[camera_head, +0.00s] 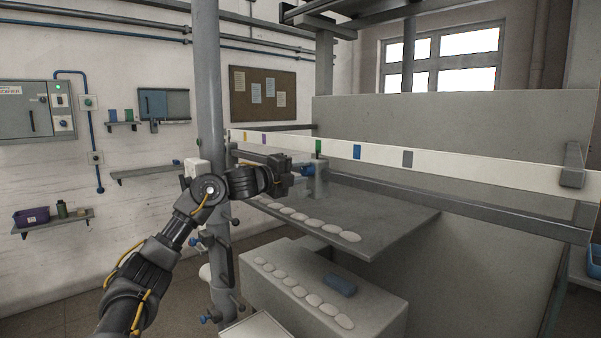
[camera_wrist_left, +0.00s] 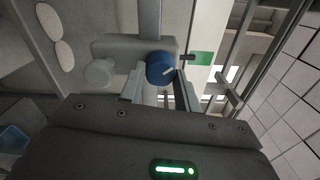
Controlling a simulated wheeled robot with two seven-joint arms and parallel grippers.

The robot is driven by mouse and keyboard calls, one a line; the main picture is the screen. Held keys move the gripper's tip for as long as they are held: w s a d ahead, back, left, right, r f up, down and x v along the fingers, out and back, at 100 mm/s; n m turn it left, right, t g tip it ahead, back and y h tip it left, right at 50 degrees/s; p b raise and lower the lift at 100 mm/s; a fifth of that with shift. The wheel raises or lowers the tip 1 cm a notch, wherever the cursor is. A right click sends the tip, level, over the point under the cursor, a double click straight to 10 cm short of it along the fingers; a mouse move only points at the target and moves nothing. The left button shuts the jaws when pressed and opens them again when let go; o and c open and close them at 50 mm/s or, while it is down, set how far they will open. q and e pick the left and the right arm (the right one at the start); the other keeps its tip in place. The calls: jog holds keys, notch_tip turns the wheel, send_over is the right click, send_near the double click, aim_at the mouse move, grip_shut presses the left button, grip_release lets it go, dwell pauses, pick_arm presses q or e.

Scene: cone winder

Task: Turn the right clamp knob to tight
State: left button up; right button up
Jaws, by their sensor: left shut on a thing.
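My left gripper (camera_head: 299,170) reaches in from the left at the long white rail. In the left wrist view its fingers (camera_wrist_left: 161,84) are shut on a round blue knob (camera_wrist_left: 160,66), one finger on each side. In the head view the blue knob (camera_head: 308,169) is partly hidden by the gripper. My right gripper is not in view.
The white rail (camera_head: 470,171) carries coloured tags, with a green tag (camera_head: 318,147) just above the knob. A grey shelf (camera_head: 395,215) with several pale oval pieces lies below. A grey post (camera_head: 207,90) stands close to my left arm.

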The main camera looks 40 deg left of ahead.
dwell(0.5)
pick_arm(q)
jog(key=o, duration=1)
jog(key=shift+c, duration=0.2)
jog(key=shift+s, duration=0.1)
jog(key=shift+s+a+f+b, duration=0.1)
jog(key=shift+s+f+b, duration=0.05)
jog(key=shift+s+b, duration=0.15)
jog(key=s+b, duration=0.6)
jog(key=s, duration=0.4)
jog(key=shift+a, duration=0.4)
